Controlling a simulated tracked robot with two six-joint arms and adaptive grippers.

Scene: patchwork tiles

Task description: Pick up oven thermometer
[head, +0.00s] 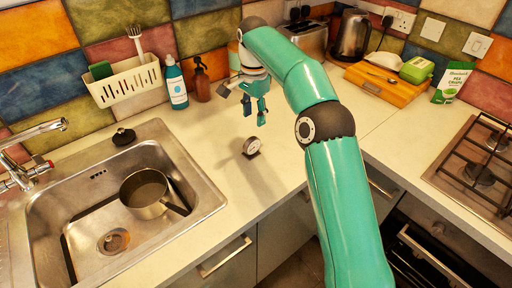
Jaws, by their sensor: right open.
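The oven thermometer (252,147) is a small round dial with a dark rim and a pale face. My left gripper is not in view.
The sink (190,178) at the left holds a saucepan (146,190). A soap bottle (176,84) and a brown spray bottle (201,82) stand by the wall. A toaster (303,38), kettle (351,36) and wooden box (384,88) stand behind my arm. The hob (470,165) is right.

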